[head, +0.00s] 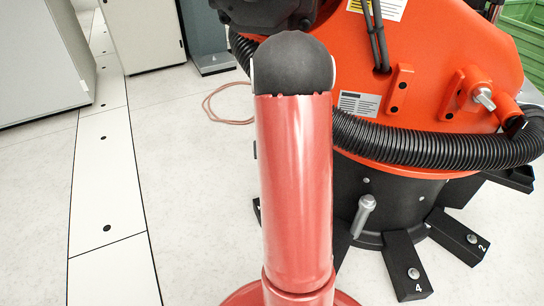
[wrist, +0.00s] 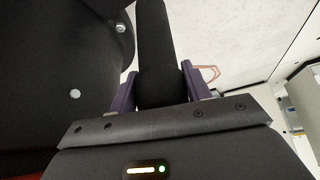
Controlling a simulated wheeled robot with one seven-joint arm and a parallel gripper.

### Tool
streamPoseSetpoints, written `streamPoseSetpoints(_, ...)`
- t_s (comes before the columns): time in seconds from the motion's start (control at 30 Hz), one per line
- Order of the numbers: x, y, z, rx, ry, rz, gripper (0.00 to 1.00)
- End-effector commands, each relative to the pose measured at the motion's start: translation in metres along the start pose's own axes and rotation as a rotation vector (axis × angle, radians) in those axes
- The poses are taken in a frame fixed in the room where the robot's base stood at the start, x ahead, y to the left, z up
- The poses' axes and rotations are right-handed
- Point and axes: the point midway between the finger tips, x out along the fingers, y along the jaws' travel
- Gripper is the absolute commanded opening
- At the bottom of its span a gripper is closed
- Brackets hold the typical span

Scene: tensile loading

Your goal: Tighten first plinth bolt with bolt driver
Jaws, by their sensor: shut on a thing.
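My gripper (wrist: 158,78) shows in the wrist view, its two purple fingers shut on a thick black rod, which I take to be the bolt driver (wrist: 155,40). The driver points away from my gripper, beside the dark plinth; its far end runs out of the picture. The gripper and driver cannot be made out in the head view. The round black plinth (head: 376,208) stands under the orange machine. Its feet carry grey bolts, on the foot marked 4 (head: 414,273) and the foot marked 2 (head: 472,239). Which bolt is first cannot be told.
The orange machine (head: 440,85) overhangs the plinth, with a ribbed black hose (head: 430,148) looping around it. A thin red cable (head: 215,112) lies on the pale floor; it also shows in the wrist view (wrist: 212,72). Grey cabinets (head: 40,65) stand at the back left. The left floor is clear.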

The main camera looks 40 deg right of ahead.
Motion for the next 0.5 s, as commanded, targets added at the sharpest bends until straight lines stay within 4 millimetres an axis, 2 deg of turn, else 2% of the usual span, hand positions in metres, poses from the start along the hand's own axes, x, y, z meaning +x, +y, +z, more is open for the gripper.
streamPoseSetpoints(0.03,-0.005,0.000,-0.005,0.000,0.007,0.001,0.00)
streamPoseSetpoints(0.5,-0.026,0.000,-0.020,-0.001,0.012,0.001,0.00)
